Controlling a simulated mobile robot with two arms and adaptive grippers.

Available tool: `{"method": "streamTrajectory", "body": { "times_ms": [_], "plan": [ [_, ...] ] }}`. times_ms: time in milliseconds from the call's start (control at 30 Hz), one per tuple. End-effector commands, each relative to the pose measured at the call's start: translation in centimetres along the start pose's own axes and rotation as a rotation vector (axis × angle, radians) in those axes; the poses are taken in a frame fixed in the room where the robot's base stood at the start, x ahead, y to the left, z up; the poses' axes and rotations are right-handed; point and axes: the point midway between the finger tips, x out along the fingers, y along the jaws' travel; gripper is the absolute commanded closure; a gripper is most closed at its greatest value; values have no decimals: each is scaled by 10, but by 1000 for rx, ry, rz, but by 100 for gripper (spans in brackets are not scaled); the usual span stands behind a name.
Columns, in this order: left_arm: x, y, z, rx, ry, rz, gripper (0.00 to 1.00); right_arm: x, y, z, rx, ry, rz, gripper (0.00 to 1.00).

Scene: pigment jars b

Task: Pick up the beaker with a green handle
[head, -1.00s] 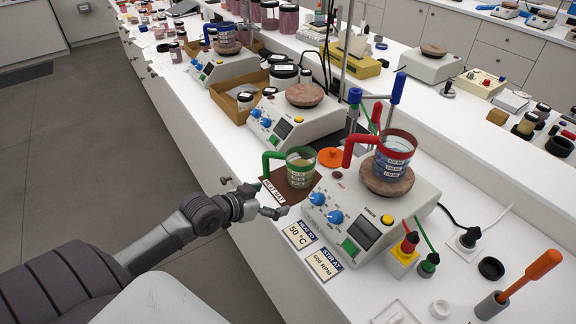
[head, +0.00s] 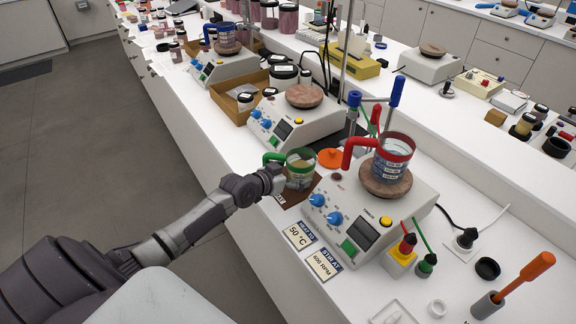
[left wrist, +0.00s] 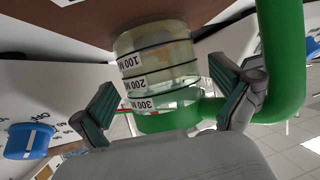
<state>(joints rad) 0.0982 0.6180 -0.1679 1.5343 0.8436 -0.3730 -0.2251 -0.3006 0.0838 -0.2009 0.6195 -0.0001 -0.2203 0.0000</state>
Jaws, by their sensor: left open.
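The beaker with a green handle (head: 301,170) stands on a brown mat (head: 286,198) beside a hotplate. It is clear glass with a green rim band and pale contents. My left gripper (head: 272,180) is at the beaker's near left side, just below its handle, and partly hides the mat. In the left wrist view the beaker (left wrist: 158,62) appears upside down, with volume labels. The open fingers of my left gripper (left wrist: 163,80) lie on either side of its body, with visible gaps. The green handle (left wrist: 287,60) is beyond the right finger. My right gripper is not in view.
A hotplate (head: 425,200) stands right of the beaker and carries a red-handled beaker (head: 394,158). An orange lid (head: 331,158) lies behind. Sign cards (head: 322,264) lie in front of the hotplate. Another hotplate (head: 318,120) is farther back. The bench edge runs along the left.

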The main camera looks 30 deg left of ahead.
Motion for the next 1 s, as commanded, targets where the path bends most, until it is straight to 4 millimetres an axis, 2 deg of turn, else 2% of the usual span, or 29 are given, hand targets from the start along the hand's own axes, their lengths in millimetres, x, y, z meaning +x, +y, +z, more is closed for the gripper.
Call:
{"method": "streamTrajectory", "body": {
  "times_ms": [33,200,467,867,900,1000],
  "plan": [
    [8,1,-5,-2,2,0,0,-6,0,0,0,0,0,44],
    [27,1,-2,0,0,-1,0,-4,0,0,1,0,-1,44],
    [29,1,-1,1,1,0,0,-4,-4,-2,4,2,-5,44],
    [29,1,-1,1,0,0,65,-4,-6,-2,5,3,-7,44],
    [29,0,-4,2,5,-1,69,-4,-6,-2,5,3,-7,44],
    [29,0,-3,2,4,-1,69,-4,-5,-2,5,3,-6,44]
  ]
}}
